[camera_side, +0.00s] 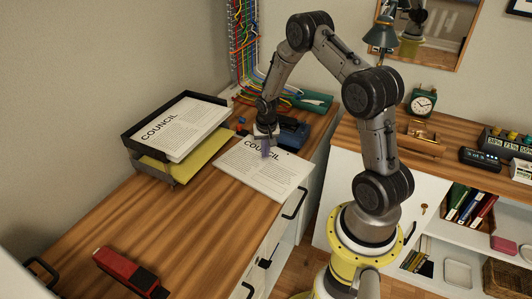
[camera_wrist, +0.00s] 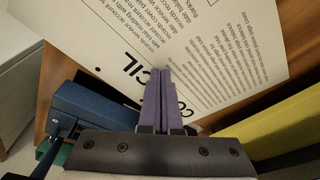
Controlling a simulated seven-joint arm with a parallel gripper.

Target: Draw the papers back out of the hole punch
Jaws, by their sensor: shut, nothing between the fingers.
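The papers (camera_side: 262,177), a white printed stack headed "COUNCIL", lie flat on the wooden desk; they also fill the upper part of the wrist view (camera_wrist: 215,40). The blue hole punch (camera_side: 295,134) stands at their far edge and shows at the left of the wrist view (camera_wrist: 95,105). I cannot tell whether the paper edge is inside its slot. My gripper (camera_side: 266,154) points down over the headed end of the papers, beside the punch. Its purple fingers (camera_wrist: 160,72) are together with nothing between them and hide part of the heading. I cannot tell whether they touch the sheet.
A black letter tray (camera_side: 150,162) with another "COUNCIL" stack and a yellow folder (camera_side: 204,158) stands left of the papers. A red stapler-like object (camera_side: 130,272) lies near the front. Cables and a green item (camera_side: 312,101) are behind the punch. The desk's middle left is clear.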

